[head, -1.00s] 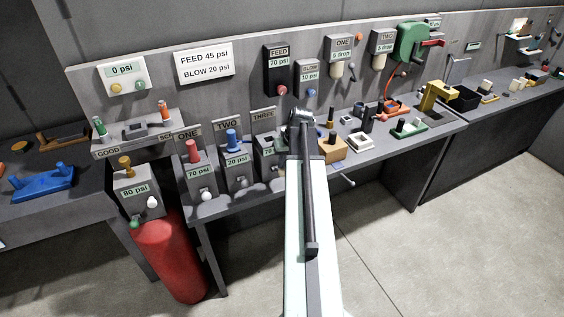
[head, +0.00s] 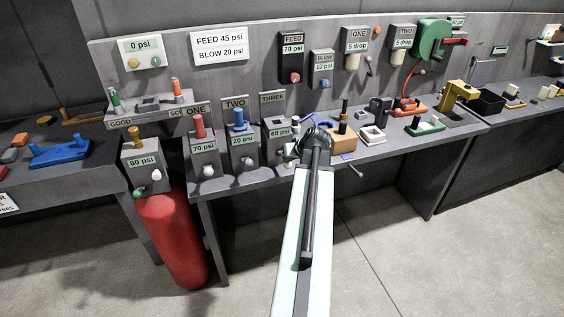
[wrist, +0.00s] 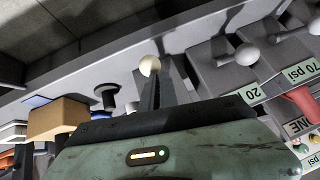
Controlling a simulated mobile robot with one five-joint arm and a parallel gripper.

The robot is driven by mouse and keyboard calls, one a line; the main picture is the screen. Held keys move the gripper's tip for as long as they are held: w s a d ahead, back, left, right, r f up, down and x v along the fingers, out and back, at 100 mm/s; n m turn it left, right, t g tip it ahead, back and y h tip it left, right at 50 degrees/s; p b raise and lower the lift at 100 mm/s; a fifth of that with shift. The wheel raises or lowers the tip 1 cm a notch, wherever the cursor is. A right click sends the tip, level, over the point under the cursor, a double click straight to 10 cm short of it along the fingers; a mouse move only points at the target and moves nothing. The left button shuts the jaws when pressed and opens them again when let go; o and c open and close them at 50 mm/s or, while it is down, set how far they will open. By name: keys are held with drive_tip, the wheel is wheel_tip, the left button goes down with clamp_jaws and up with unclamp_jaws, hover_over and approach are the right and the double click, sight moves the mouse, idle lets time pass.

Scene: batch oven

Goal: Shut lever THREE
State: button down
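Regulator THREE (head: 277,137) is a grey box on the bench below its THREE sign (head: 272,103), with a 60 psi label. My gripper (head: 313,143) is just to its right and in front, over the bench's front part. In the wrist view, which is upside down, a pale ball knob (wrist: 149,66) shows just beyond my gripper's dark front edge. It seems to be the lever of THREE, as the knob beside the 20 psi label is to its right. A dark upright shape lies below the ball. I cannot make out two separate fingers or any grip on the knob.
Regulators TWO (head: 242,142) and ONE (head: 204,152), with white ball knobs, stand left of THREE. A tan block (head: 342,138) and a white square tray (head: 372,135) lie right of my gripper. A red tank (head: 172,235) stands at the bench's left end.

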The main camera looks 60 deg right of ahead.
wheel_tip(320, 180, down, 6)
drive_tip(key=s+b, duration=0.1)
drive_tip(key=b, duration=0.4)
drive_tip(key=shift+s+d+b, duration=0.15)
drive_tip(key=shift+s+b, duration=0.2)
drive_tip(key=shift+s, duration=0.05)
drive_tip(key=shift+f, duration=0.2)
